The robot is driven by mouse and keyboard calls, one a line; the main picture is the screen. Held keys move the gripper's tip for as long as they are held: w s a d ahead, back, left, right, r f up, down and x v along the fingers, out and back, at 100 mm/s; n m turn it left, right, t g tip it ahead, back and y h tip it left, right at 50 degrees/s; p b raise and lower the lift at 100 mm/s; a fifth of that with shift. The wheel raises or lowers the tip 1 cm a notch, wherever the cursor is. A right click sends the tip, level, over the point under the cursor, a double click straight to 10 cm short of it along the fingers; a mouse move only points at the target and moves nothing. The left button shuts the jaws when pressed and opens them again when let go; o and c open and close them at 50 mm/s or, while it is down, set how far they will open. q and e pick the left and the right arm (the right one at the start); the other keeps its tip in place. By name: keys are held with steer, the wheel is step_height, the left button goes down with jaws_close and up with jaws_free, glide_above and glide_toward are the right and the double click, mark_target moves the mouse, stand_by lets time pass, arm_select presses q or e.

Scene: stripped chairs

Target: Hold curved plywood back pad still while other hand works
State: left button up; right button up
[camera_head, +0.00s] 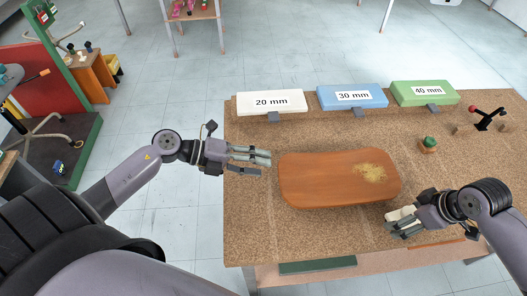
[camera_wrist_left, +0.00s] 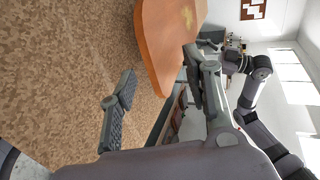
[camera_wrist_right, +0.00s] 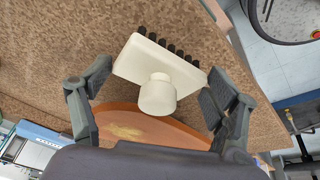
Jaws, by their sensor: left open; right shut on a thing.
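The curved plywood back pad (camera_head: 325,180) lies on the cork-brown bench top, orange-brown, with a patch of pale dust (camera_head: 370,173) on its right part. It also shows in the left wrist view (camera_wrist_left: 168,45). My left gripper (camera_head: 268,157) is open and empty just off the pad's left end; its fingers also show in the left wrist view (camera_wrist_left: 158,88). My right gripper (camera_head: 398,225) is shut on a white brush (camera_wrist_right: 158,72) with dark bristles, near the pad's lower right corner. The exact finger contact on the brush is hard to see.
White (camera_head: 270,102), blue (camera_head: 350,96) and green (camera_head: 424,93) thickness blocks stand along the bench's (camera_head: 250,215) back edge. A green-topped small item (camera_head: 429,144) and a red-handled clamp (camera_head: 488,117) are at the right. Bench surface around the pad is mostly clear.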

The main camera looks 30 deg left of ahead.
mark_target(292, 174)
steer(key=shift+w+r, duration=0.1)
steer(key=shift+r, duration=0.15)
arm_select(q)
steer(key=p+x, duration=0.1)
steer(key=x, duration=0.4)
steer(key=p+x, duration=0.1)
steer(key=x, duration=0.5)
steer(key=shift+s+d+f, duration=0.1)
steer(key=shift+s+f, duration=0.05)
steer(key=shift+s, duration=0.1)
arm_select(e)
steer(key=shift+s+r, duration=0.2)
steer(key=shift+r, duration=0.8)
arm_select(q)
steer(key=shift+w+d+f, duration=0.15)
steer(key=shift+d+f, duration=0.05)
steer(key=shift+d, duration=0.05)
steer(key=shift+c, duration=0.2)
jaws_close()
steer(key=shift+s+a+f, duration=0.1)
steer(key=shift+s+f, duration=0.15)
